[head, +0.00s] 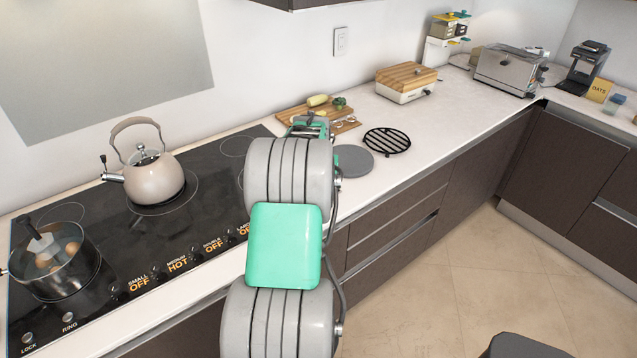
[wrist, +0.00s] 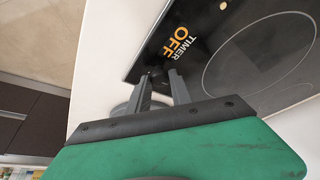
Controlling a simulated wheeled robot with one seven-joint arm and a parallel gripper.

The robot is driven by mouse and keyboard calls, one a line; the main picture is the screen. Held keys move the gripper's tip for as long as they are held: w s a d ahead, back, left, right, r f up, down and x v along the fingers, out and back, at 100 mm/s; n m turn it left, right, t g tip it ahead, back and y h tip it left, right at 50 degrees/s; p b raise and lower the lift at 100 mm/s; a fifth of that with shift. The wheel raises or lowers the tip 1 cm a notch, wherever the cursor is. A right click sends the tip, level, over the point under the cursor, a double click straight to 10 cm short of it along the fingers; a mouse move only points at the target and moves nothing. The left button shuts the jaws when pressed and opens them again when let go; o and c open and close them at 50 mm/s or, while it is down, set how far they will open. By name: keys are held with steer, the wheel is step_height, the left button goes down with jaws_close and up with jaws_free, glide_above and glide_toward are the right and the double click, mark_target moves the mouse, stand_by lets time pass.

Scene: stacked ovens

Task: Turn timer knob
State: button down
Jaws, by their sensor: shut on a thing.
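The timer label (wrist: 180,48), with "OFF" lit in orange, shows on the black cooktop near its front edge in the wrist view. The timer knob sits just below this label, and is mostly hidden between my fingertips. My gripper (wrist: 160,75) has its two grey fingers reaching down to the cooktop edge, one on each side of the knob, and is shut on it. In the head view my own arm covers the timer knob and its label. The cooktop (head: 215,185) there shows several other knobs and orange labels along its front, including "HOT" and "OFF".
A kettle (head: 153,180) stands on the cooktop. A pot with eggs (head: 57,272) stands at its left end. The counter further right is partly clear.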

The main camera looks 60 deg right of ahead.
steer(key=c, duration=1.1)
jaws_free()
steer(key=shift+c, duration=0.2)
steer(key=w+b+v, duration=0.1)
steer(key=v, duration=0.6)
steer(key=shift+s+a+r, duration=0.2)
steer(key=shift+s+r, duration=0.2)
steer(key=shift+s, duration=0.15)
